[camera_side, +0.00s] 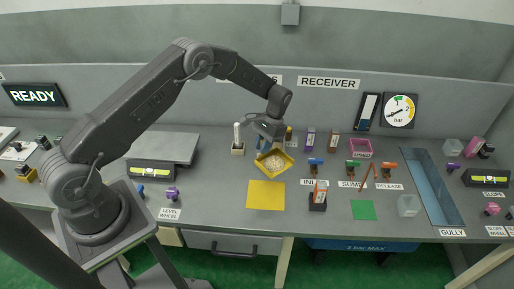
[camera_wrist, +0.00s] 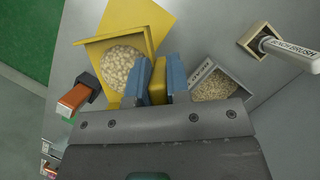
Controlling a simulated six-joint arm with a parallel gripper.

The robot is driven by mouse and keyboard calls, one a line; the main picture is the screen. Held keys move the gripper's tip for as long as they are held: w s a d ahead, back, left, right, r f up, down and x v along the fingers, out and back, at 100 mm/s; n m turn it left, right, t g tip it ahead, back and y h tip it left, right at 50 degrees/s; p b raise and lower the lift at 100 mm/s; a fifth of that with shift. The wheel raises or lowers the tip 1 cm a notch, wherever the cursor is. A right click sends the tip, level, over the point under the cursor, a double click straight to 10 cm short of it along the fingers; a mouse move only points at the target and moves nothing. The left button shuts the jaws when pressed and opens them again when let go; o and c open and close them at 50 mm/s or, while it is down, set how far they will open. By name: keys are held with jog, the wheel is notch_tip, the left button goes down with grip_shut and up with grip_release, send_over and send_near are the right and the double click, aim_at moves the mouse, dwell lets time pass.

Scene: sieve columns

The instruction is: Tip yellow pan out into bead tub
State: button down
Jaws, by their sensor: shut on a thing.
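The yellow pan (camera_side: 285,167) is a square tray holding pale round beads; in the wrist view (camera_wrist: 93,50) the beads lie heaped inside it. My gripper (camera_side: 266,143) is shut on the pan's yellow handle, which shows between the blue fingers in the wrist view (camera_wrist: 158,83). How high the pan is above the bench is hard to tell. A pink open tub (camera_side: 360,154) and a clear tub (camera_side: 408,206) stand to the right. A small box of tan grains (camera_wrist: 216,88) is beside my fingers, its label partly hidden.
A yellow mat (camera_side: 265,194) lies in front of the pan, a green mat (camera_side: 363,210) further right. A brush in a holder (camera_side: 238,148) stands left of my gripper. Several coloured valves, including an orange-topped one (camera_side: 320,192), are to the right. A blue gully (camera_side: 430,185) is beyond.

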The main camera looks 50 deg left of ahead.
jog(key=n+h, duration=0.1)
jog(key=n, duration=0.2)
jog(key=w+n+h, duration=0.1)
jog(key=n, duration=0.1)
jog(key=shift+w+r+n+t, duration=0.15)
jog(key=shift+n+t, duration=0.15)
jog(key=shift+n, duration=0.1)
jog(key=n, duration=0.1)
jog(key=n+h, duration=0.1)
jog(key=shift+w+d+r+n+t, duration=0.1)
jog(key=shift+w+r+n+t, duration=0.05)
jog(key=shift+w+n+t, duration=0.2)
jog(key=w+a+r+n+t+h, duration=0.1)
jog(key=w+a+n+t+h, duration=0.1)
jog(key=n, duration=1)
jog(key=w+a+r+n+t+h, duration=0.1)
jog(key=w+a+n+h, duration=0.3)
jog(key=n, duration=0.9)
jog(key=shift+w+r+t+h, duration=0.25)
jog(key=shift+w+t+h, duration=0.35)
jog(key=shift+w, duration=1)
jog(key=shift+a, duration=0.1)
jog(key=shift+r, duration=0.1)
